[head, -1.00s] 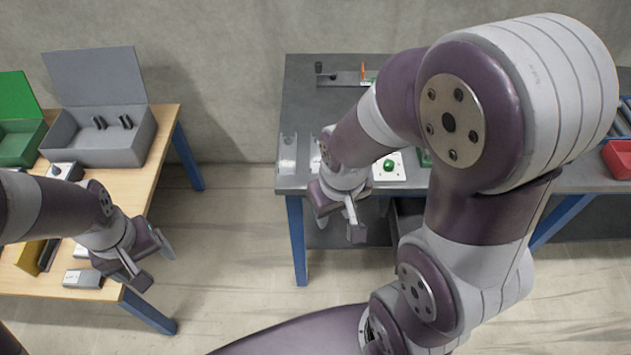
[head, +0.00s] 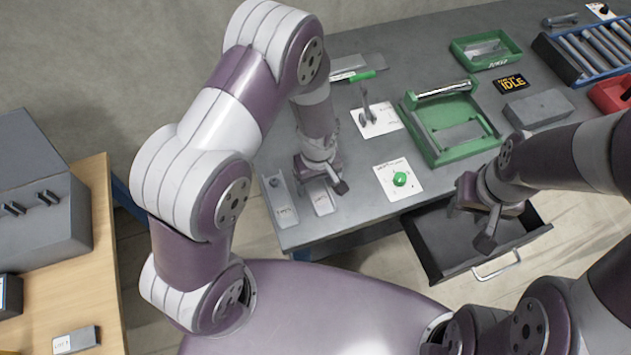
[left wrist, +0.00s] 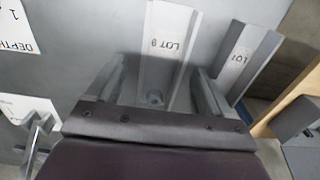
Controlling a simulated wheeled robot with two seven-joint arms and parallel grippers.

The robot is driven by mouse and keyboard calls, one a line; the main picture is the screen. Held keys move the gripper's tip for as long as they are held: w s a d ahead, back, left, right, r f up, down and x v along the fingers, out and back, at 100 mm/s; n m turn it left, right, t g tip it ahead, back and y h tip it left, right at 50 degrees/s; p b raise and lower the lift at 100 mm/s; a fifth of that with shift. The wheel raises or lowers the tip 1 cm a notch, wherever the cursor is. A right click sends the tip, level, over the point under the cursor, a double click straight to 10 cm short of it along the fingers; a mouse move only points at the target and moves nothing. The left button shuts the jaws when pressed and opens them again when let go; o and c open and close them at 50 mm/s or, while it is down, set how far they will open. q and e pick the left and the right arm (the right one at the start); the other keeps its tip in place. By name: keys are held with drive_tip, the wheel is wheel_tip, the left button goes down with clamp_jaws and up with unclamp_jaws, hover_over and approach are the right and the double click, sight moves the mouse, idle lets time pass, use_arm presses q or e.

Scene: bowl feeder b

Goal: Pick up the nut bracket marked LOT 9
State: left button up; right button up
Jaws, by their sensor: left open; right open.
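The nut bracket marked LOT 9 (left wrist: 167,45) is a grey channel-shaped piece lying on the grey table. In the left wrist view it lies ahead of and partly between the fingers of my open left gripper (left wrist: 158,90); no grip on it shows. In the head view my left gripper (head: 325,180) is just above this bracket (head: 321,198) and hides part of it. A similar bracket (left wrist: 245,58) with a LOT label, its number unreadable, lies to the right in the wrist view, and to the left in the head view (head: 281,203). My right gripper (head: 488,218) is open and empty above the drawer.
An open drawer (head: 430,240) juts from the table front. A white card with a green knob (head: 399,179), a card with a metal lever (head: 367,112) and a green tray (head: 408,120) stand right of the brackets. A wooden table (head: 95,205) is at left.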

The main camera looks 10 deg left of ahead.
use_arm(q)
drive_tip(key=shift+s+d+f, duration=0.15)
drive_tip(key=shift+s+f, duration=0.05)
drive_tip(key=shift+f, duration=0.35)
drive_tip(key=shift+w+a+f, duration=0.1)
drive_tip(key=shift+w+a, duration=0.25)
drive_tip(key=shift+c, duration=0.9)
drive_tip(key=c, duration=1)
